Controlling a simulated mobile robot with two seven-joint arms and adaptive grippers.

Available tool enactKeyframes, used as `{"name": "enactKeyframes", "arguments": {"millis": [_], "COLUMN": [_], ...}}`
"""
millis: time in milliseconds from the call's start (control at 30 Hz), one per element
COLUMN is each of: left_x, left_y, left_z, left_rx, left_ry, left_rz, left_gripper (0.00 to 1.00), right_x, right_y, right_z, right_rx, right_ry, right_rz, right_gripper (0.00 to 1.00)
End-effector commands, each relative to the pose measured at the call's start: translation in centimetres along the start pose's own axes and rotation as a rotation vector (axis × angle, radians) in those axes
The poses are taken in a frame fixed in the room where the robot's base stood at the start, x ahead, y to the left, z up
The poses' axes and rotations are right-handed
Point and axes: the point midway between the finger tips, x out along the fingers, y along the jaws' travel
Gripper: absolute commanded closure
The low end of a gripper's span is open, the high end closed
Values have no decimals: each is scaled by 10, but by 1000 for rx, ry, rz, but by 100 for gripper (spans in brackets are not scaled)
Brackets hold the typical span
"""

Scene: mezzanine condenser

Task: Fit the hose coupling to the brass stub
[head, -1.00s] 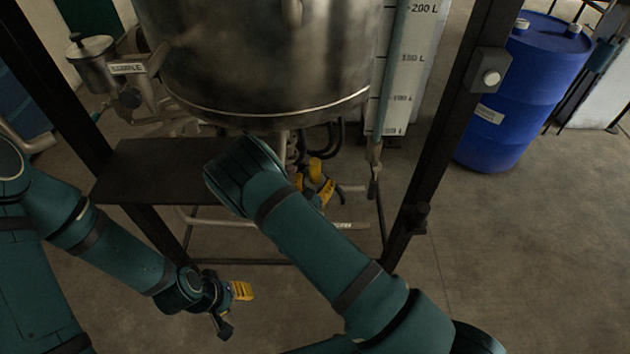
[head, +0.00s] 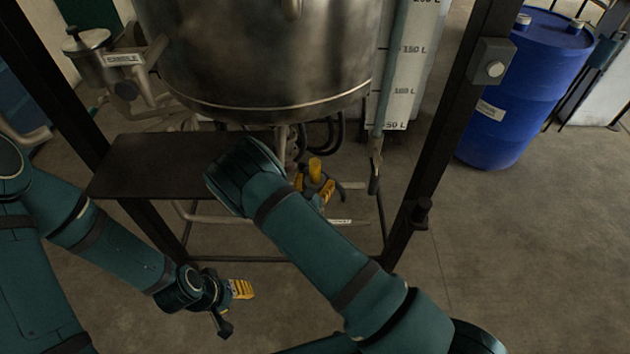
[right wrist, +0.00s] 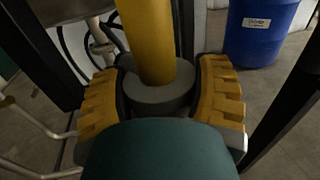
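My right gripper (head: 318,185) is under the steel vessel, partly hidden by my right forearm. In the right wrist view its two yellow pads (right wrist: 160,95) close on both sides of a grey collar with a yellow cylinder rising from it, which I take to be the hose coupling (right wrist: 150,40). The coupling's yellow top also shows in the head view (head: 315,165), upright. I cannot make out the brass stub; it may be among the pipework behind my gripper or hidden by my arm. My left gripper (head: 234,308) is open and empty, low at the left.
The steel vessel (head: 255,60) hangs over a dark shelf (head: 165,170) and pipes. A black frame post (head: 440,130) stands right of my right gripper. A volume scale (head: 402,80) and a blue drum (head: 530,90) are further right.

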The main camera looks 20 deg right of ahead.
Motion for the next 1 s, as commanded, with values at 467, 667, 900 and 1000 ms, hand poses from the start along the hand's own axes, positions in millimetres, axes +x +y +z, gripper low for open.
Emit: {"name": "enactKeyframes", "arguments": {"millis": [467, 667, 900, 1000], "left_x": [0, 0, 0, 0], "left_y": [0, 0, 0, 0], "left_z": [0, 0, 0, 0], "left_rx": [0, 0, 0, 0], "left_ry": [0, 0, 0, 0], "left_rz": [0, 0, 0, 0], "left_gripper": [53, 53, 53, 53], "right_x": [-8, -42, -90, -104], "right_y": [0, 1, 1, 1], "right_z": [0, 0, 0, 0], "right_rx": [-1, -2, -1, -1], "right_ry": [3, 3, 1, 0], "right_rz": [1, 3, 3, 3], "right_gripper": [0, 0, 0, 0]}}
